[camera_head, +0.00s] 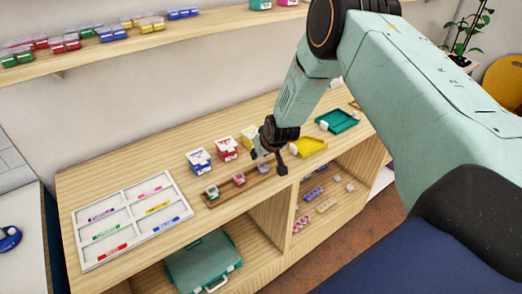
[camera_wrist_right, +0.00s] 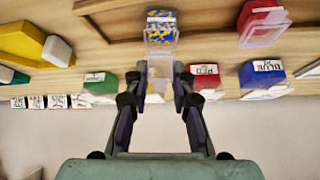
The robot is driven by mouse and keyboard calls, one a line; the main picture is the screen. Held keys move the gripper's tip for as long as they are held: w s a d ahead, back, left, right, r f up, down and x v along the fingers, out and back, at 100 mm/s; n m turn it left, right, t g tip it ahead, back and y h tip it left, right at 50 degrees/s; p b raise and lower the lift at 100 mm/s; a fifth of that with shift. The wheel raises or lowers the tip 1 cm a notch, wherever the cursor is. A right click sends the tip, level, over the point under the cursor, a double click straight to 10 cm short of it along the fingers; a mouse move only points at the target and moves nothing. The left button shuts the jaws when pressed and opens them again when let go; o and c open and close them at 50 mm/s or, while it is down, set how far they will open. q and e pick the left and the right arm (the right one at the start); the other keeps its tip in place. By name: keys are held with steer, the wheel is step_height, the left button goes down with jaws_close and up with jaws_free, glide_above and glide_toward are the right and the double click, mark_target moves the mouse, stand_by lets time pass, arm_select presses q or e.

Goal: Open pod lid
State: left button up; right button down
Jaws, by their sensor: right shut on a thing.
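A small clear pod (camera_wrist_right: 161,30) with blue and yellow beads sits on the wooden rack on the bench. Its clear lid (camera_wrist_right: 160,70) extends from the pod to between the fingertips of my right gripper (camera_wrist_right: 158,82), which is shut on it. How far the lid is swung open is hard to tell. In the head view my right gripper (camera_head: 274,152) is at the right end of the rack and partly hides this pod (camera_head: 262,168). Pods with red beads (camera_head: 238,179) and green beads (camera_head: 211,191) stand to its left. My left gripper is out of view.
A white sorting board (camera_head: 131,219) lies at the left.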

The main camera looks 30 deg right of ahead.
steer(key=shift+s+f+g, duration=0.1)
steer(key=shift+f+g, duration=0.1)
steer(key=shift+g, duration=0.1)
steer(key=c, duration=1.5)
jaws_free()
steer(key=o, duration=0.5)
steer(key=shift+w, duration=0.2)
steer(key=shift+c, duration=0.2)
steer(key=shift+s+r, duration=0.1)
steer(key=shift+r, duration=0.1)
steer(key=d+v, duration=0.1)
steer(key=v, duration=1.1)
steer(key=shift+a, duration=0.4)
steer(key=shift+f, duration=0.15)
